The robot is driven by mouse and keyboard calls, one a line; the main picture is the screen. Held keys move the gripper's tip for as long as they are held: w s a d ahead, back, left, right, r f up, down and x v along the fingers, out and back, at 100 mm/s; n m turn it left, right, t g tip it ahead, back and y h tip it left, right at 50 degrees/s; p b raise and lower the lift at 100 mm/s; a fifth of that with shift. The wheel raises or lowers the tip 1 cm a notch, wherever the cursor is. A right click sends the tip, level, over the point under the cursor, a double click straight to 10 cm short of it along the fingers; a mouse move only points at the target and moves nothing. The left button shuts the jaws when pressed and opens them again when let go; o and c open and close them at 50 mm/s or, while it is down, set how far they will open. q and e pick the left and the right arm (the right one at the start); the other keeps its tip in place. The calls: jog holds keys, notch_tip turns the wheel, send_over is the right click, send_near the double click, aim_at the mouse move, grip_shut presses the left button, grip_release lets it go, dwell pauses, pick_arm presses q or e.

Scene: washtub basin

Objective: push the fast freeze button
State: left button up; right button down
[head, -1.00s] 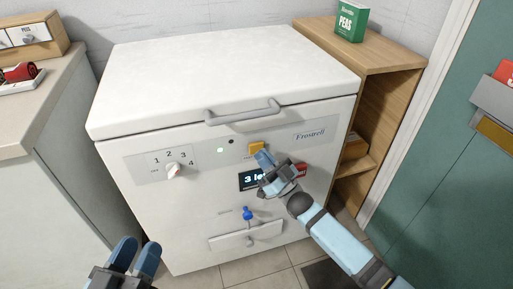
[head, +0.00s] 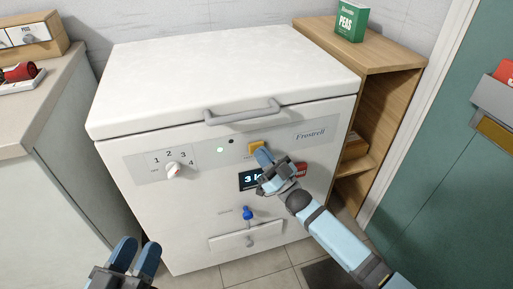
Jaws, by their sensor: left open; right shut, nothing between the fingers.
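The white chest freezer (head: 225,75) stands in the middle with its lid closed. The yellow-orange button (head: 256,146) is on its front panel, below the handle. My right gripper (head: 263,156) is shut and empty, its blue fingertips at the button's lower edge and covering part of it. I cannot tell whether they touch it or whether it is pressed in. My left gripper (head: 137,254) is open and empty at the bottom left, low in front of the freezer and apart from it.
The front also has a numbered dial (head: 173,170), a dark display (head: 249,180) partly hidden by my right gripper, a blue tap (head: 247,213) and a grey handle (head: 243,112). A wooden shelf (head: 400,62) with a green peas box (head: 351,23) stands right; a counter (head: 40,105) stands left.

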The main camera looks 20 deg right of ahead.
jog(key=shift+w, duration=0.2)
dwell(0.5)
jog(key=shift+s+p, duration=0.4)
jog(key=shift+s, duration=0.25)
jog(key=s+p, duration=0.3)
jog(key=s, duration=0.3)
jog(key=shift+s+d, duration=0.1)
jog(key=shift+d, duration=0.1)
dwell(0.5)
